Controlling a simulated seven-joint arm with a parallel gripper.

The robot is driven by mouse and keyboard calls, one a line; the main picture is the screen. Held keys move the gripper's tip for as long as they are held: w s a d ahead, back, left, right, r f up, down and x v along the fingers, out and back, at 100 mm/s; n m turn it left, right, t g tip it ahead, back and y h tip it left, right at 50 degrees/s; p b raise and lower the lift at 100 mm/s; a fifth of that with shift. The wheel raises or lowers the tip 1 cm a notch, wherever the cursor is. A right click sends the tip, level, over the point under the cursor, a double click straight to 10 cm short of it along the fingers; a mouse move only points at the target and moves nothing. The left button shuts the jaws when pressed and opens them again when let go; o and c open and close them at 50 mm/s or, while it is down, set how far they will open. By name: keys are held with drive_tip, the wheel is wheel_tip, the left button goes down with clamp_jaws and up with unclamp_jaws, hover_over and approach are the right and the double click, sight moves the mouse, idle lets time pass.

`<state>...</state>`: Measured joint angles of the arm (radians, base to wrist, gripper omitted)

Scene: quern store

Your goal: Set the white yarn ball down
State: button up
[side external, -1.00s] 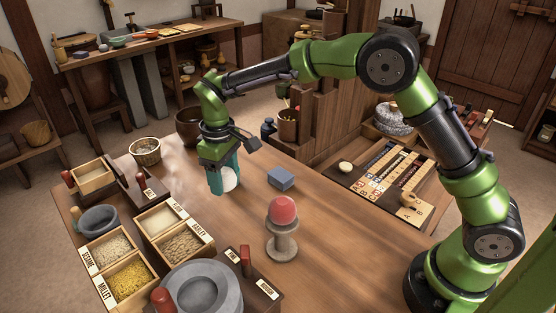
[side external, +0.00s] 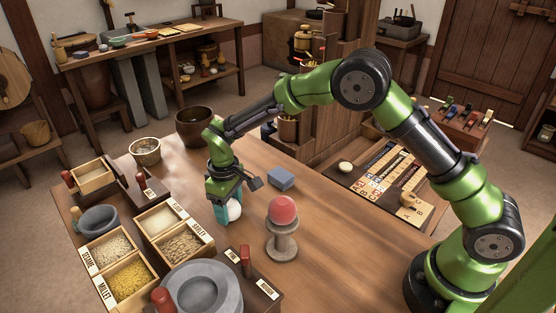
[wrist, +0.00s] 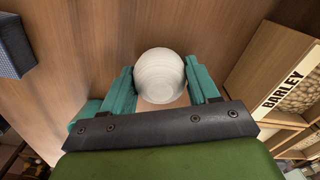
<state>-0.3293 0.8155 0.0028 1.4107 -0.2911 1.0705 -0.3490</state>
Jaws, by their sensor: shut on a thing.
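The white yarn ball (side external: 234,212) is between the teal fingers of my gripper (side external: 228,212), low over the wooden table. I cannot tell whether the ball touches the table top. In the wrist view the white ball (wrist: 160,76) sits between the two teal fingers of my gripper (wrist: 161,88), which are shut on it. In the side view the near finger hides part of the ball.
A blue block (side external: 281,179) lies right of my gripper. A red ball (side external: 283,209) rests on a stone stand (side external: 282,244) close by at the right. Grain boxes (side external: 168,231) stand at the left. A dark bowl (side external: 194,127) is behind. Bare table (side external: 345,235) lies at the right.

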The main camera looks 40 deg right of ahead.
drive_tip(key=shift+f, duration=0.15)
drive_tip(key=o, duration=1)
drive_tip(key=shift+o, duration=0.2)
drive_tip(key=s+d+r+m+t, duration=0.1)
drive_tip(key=s+d+r, duration=0.1)
drive_tip(key=r, duration=0.7)
drive_tip(key=s+d+r+m, duration=0.1)
drive_tip(key=d+r, duration=0.1)
drive_tip(key=r, duration=0.8)
drive_tip(key=s+d+r+m+t+y, duration=0.2)
drive_tip(key=s+d+r, duration=0.35)
drive_tip(key=s, duration=0.35)
drive_tip(key=s+d+m+t, duration=0.3)
drive_tip(key=s+m+t, duration=0.1)
drive_tip(key=s, duration=0.8)
drive_tip(key=shift+s+d+f+m, duration=0.25)
drive_tip(key=shift+d+f+m, duration=0.1)
drive_tip(key=shift+f, duration=0.1)
